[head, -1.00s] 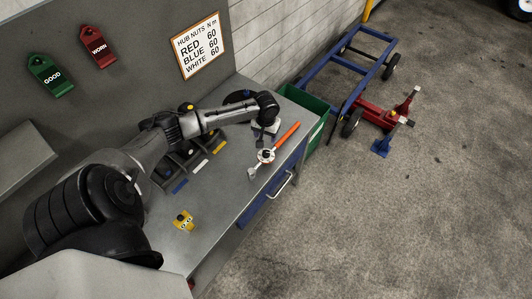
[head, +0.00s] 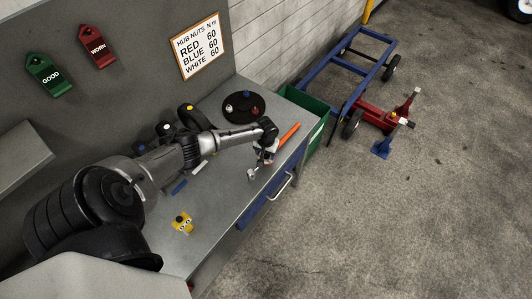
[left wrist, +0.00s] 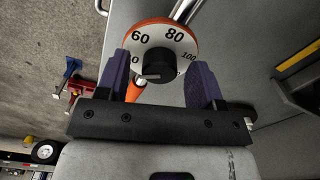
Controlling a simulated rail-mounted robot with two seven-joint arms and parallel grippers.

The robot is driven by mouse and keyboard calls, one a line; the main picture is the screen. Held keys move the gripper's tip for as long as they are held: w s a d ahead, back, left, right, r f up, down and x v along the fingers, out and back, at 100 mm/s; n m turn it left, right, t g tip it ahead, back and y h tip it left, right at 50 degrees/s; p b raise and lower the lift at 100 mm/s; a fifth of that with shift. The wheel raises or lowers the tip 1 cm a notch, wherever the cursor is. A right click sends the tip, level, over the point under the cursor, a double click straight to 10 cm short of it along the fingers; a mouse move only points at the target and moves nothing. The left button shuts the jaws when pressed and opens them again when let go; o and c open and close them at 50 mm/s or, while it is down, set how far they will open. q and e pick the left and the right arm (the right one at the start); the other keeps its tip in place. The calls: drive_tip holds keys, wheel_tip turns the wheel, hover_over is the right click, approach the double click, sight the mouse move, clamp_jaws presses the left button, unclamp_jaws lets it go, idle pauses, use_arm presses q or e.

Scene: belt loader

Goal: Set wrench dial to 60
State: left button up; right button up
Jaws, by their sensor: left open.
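The wrench has an orange handle (head: 289,134) and a silver head (head: 251,174), and it lies on the grey bench near its front edge. Its white dial (left wrist: 178,39) with an orange rim shows in the left wrist view, with 60, 80 and 100 readable. A black knob (left wrist: 158,66) stands at the dial's centre; I cannot tell its exact setting. My left gripper (head: 265,154) is over the dial, which it partly hides in the head view. Its purple fingers stand open on either side of the knob, apart from it. My right gripper is not in view.
A black round tray (head: 258,114) with small coloured pieces lies behind the wrench. A yellow block (head: 182,223) sits on the near bench. A sign (head: 200,46) reads 60 for red, blue and white. A green bin (head: 317,108) stands beyond the bench end.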

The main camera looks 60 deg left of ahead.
use_arm(q)
drive_tip(key=shift+c, duration=0.4)
drive_tip(key=c, duration=0.9)
drive_tip(key=shift+o, duration=0.2)
drive_tip(key=shift+m, duration=0.3)
drive_tip(key=shift+m, duration=0.9)
drive_tip(key=m, duration=0.2)
drive_tip(key=shift+m+h, duration=0.3)
drive_tip(key=m, duration=0.3)
drive_tip(key=shift+a+m+h+b, duration=0.1)
drive_tip(key=shift+m+h+b, duration=0.4)
drive_tip(key=shift+m, duration=1.3)
